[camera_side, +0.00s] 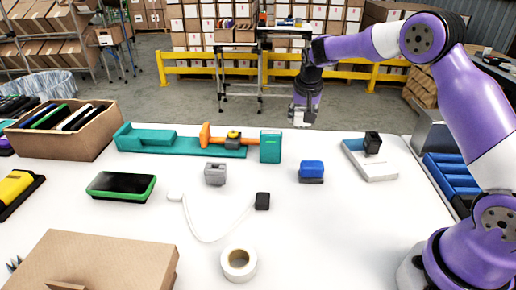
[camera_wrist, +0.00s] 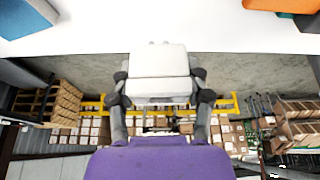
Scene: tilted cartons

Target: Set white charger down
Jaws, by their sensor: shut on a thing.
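My gripper (camera_side: 305,104) is at the far edge of the white table, right of the teal fixture, with its fingers pointing down. In the wrist view my gripper (camera_wrist: 160,92) is shut on a white charger (camera_wrist: 158,62), a pale block with small prongs at its far end. The charger also shows as a small white piece under the fingers in the side view (camera_side: 301,119). It appears held above the table's far edge; its exact height is hard to tell.
On the white table (camera_side: 330,225) are a teal fixture (camera_side: 146,139) with an orange tool, a blue block (camera_side: 312,170), a grey block (camera_side: 215,174), a white tray (camera_side: 375,169), a cable (camera_side: 201,239), a tape roll (camera_side: 239,263) and cartons (camera_side: 75,145). The right front is clear.

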